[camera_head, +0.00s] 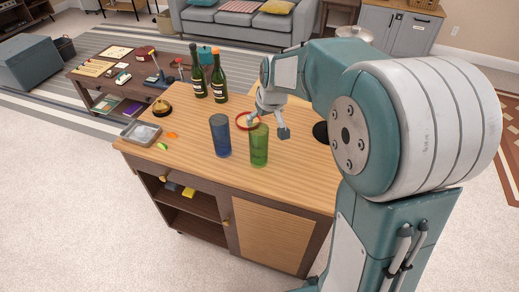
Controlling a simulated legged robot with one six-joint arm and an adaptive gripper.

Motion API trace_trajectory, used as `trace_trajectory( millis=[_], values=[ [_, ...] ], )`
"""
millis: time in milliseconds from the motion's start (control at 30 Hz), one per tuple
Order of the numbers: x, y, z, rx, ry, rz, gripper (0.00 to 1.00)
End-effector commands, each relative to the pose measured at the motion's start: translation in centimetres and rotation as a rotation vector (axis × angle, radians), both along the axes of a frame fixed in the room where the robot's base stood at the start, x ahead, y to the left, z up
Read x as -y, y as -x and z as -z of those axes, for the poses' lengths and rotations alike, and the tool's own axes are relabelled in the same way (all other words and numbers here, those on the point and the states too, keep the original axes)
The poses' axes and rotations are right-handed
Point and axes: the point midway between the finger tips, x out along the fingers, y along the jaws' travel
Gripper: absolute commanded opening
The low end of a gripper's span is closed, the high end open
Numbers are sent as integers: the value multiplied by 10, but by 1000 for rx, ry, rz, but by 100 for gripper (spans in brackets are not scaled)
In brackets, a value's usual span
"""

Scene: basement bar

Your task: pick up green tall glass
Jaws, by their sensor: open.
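The green tall glass (259,149) stands upright on the wooden top of the bar cabinet (190,125), near its front edge. My gripper (268,126) is open and sits just above and behind the green glass. One finger shows by the glass's rim and the other to its right. From this view I cannot tell whether a finger touches the glass or reaches inside it. A blue tall glass (220,135) stands upright close to the left of the green one.
Two dark bottles (197,75) (219,80) stand behind the glasses. A red ring-shaped item (243,119) lies just behind the gripper. A grey tray (141,132), lime and orange pieces are at the left edge. The top's front right is clear.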

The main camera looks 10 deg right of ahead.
Motion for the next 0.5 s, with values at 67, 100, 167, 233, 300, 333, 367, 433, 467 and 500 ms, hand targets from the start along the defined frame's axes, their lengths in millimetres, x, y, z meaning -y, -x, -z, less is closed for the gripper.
trace_trajectory(
  millis=[67,100,167,233,300,333,367,433,467,500],
  values=[
    [-1,-4,11,-2,-1,0,100],
    [-1,-5,14,-1,-1,0,100],
    [-1,-7,18,0,-1,0,100],
    [-1,-8,23,-1,-1,0,100],
    [0,-9,32,-2,-2,0,100],
    [0,-10,38,-4,-1,0,100],
    [1,-11,43,-5,-3,1,100],
    [0,-14,54,-5,-2,0,100],
    [0,-16,57,-3,-3,0,100],
    [-1,-18,61,-1,-2,0,100]
  ],
)
